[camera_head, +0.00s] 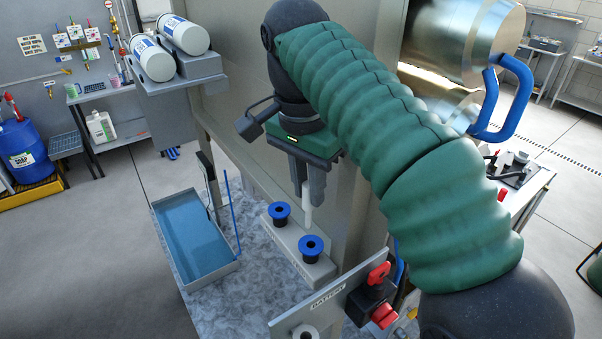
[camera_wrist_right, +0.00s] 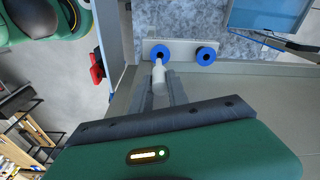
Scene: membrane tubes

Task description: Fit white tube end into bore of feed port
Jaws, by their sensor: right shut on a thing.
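Two blue ring-shaped ports with dark bores stand on a pale grey block (camera_head: 291,239). The nearer port (camera_head: 311,249) shows at left in the right wrist view (camera_wrist_right: 160,45). The farther port (camera_head: 279,213) is at right there (camera_wrist_right: 206,56). I cannot read which is the feed port. My right gripper (camera_head: 306,196) is shut on the white tube (camera_wrist_right: 159,78), which points down at the block. In the wrist view the tube end overlaps the lower edge of the nearer port's ring; its bore still shows. I cannot tell whether they touch. My left gripper is not in view.
A grey-rimmed tray with blue inside (camera_head: 195,236) and a thin blue rod (camera_head: 232,215) stand left of the block. A large beige wall (camera_head: 235,80) rises behind the block.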

